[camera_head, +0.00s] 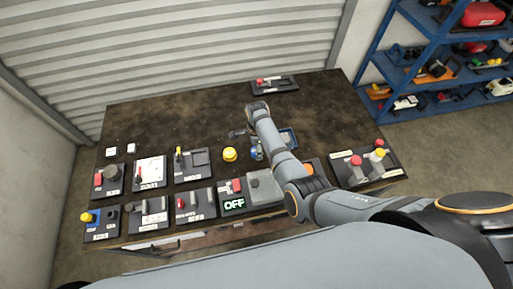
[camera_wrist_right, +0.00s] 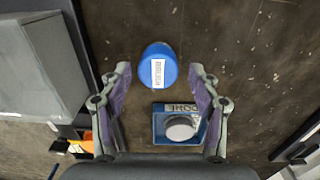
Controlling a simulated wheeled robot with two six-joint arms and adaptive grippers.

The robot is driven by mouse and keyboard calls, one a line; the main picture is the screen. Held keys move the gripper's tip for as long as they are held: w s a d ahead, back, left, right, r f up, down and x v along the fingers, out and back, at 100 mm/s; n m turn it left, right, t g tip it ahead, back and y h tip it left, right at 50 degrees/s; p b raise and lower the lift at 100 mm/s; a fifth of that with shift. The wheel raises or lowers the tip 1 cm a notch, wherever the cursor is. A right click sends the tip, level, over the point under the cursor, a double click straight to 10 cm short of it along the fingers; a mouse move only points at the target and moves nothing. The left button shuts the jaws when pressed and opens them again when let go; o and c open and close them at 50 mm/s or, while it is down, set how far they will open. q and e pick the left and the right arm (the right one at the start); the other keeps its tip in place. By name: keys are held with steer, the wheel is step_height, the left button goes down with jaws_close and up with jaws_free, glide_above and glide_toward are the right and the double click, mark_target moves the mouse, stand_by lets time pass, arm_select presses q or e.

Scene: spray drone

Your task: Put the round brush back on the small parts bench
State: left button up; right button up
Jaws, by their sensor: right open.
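A blue round piece (camera_wrist_right: 158,66) with a white label that seems to end in "BRUSH" shows in the right wrist view. It is on the dark bench top (camera_wrist_right: 245,60), in line with the gap between my right fingertips (camera_wrist_right: 156,80). Those fingers are spread apart, and I see no contact with the piece. In the head view a small blue item (camera_head: 256,150) shows beside my right forearm on the bench (camera_head: 180,110). The right gripper (camera_head: 241,132) is mostly hidden by the arm there. My left gripper is not in view.
A blue tray labelled "DOME" (camera_wrist_right: 160,128) holds a grey round part (camera_wrist_right: 181,127) close to the blue piece. Several dark stations with switches (camera_head: 151,171) line the bench front, and a yellow knob (camera_head: 230,154) stands nearby. The bench's back left is clear. A blue shelf (camera_head: 430,60) stands right.

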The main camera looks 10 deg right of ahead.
step_height(320, 180, up, 10)
steer(key=p, duration=0.7)
steer(key=shift+r, duration=0.2)
